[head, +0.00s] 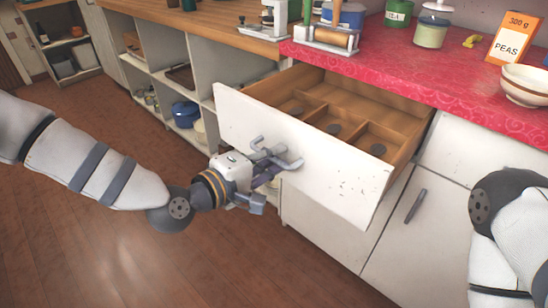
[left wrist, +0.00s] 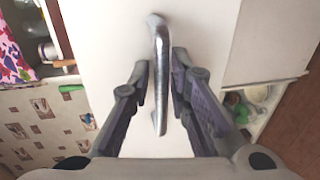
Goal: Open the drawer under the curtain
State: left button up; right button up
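The drawer (head: 300,150) has a worn white front and is pulled well out from under the red counter. Its wooden inside has dividers and several dark round spots. My left gripper (head: 268,160) is at the metal handle (head: 290,163) on the drawer front. No curtain shows in the head view. A pink patterned cloth (left wrist: 14,50) shows in the left wrist view. My right gripper is out of view.
A white cabinet door (head: 400,240) with a grey handle is below right of the drawer. Open shelves (head: 165,85) stand to the left. The red counter (head: 400,75) carries jars, bowls and a PEAS box (head: 512,38). The wooden floor in front is clear.

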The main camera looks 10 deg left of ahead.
pick_arm(q)
jog(key=v, duration=1.2)
jog(key=s+d+f+m+g+y+p, duration=0.1)
jog(key=s+f+m+g+y, duration=0.25)
jog(key=s+f+g, duration=0.8)
jog(key=s+a+f+m+g+y, duration=0.1)
jog(key=s+a+f+m+y, duration=0.1)
jog(key=s, duration=0.6)
jog(key=s+a+f+m+g+y+p, duration=0.1)
jog(key=s+a+f+m, duration=0.1)
jog(key=s+a+f, duration=0.3)
jog(key=s+a+f+m+g+y, duration=0.1)
jog(key=s+a+f+m+y, duration=0.1)
jog(key=s, duration=0.9)
notch_tip(320, 180, down, 3)
jog(key=shift+a+r+m+y+p, duration=0.1)
jog(key=shift+a+m+y+p, duration=0.3)
jog(key=shift+a, duration=0.55)
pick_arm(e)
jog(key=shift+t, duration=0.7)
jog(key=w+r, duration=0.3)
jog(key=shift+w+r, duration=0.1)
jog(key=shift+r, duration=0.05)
